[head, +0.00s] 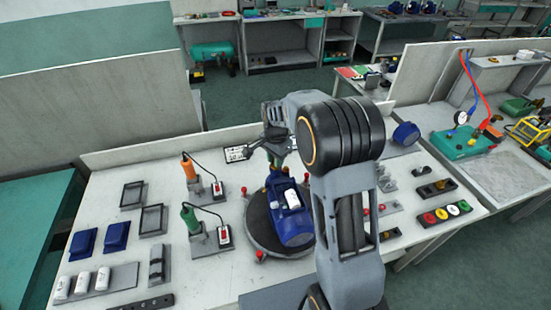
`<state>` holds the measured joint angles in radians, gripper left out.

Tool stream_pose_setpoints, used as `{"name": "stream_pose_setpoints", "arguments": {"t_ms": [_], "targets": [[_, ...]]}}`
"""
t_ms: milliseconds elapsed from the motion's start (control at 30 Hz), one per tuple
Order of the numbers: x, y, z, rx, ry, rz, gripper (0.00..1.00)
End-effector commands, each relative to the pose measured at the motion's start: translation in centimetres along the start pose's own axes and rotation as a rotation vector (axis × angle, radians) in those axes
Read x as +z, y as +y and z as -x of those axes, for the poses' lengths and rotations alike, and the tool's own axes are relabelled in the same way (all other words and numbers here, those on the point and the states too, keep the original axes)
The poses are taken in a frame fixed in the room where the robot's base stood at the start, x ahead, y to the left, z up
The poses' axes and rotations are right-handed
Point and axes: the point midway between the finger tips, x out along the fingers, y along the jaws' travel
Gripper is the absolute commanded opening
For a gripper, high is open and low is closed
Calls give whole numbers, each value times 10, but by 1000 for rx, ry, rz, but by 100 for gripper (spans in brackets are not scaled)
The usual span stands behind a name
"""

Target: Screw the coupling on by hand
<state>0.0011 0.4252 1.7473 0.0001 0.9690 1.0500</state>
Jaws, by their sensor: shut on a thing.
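A blue pump unit (290,226) with a white and red part on top lies on a dark round turntable (262,243) in the middle of the bench. My gripper (268,146) is over the far end of the pump unit, partly behind my arm. Its jaws are shut on a small part, seemingly the coupling, which is too small and too covered to make out. I cannot tell whether that part touches the pump unit. Something green shows just below the jaws.
Blue parts (116,236), dark frames (132,195) and white cylinders (82,283) lie further left. A button strip (446,213) lies at right. My arm covers the bench's middle right.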

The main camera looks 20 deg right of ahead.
Motion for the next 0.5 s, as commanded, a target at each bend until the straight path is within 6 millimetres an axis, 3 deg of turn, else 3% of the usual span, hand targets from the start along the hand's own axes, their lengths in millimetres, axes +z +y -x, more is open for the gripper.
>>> {"name": "stream_pose_setpoints", "arguments": {"t_ms": [167,500], "targets": [[0,0,0,0,0,-8,0],[0,0,0,0,0,-286,0]]}}
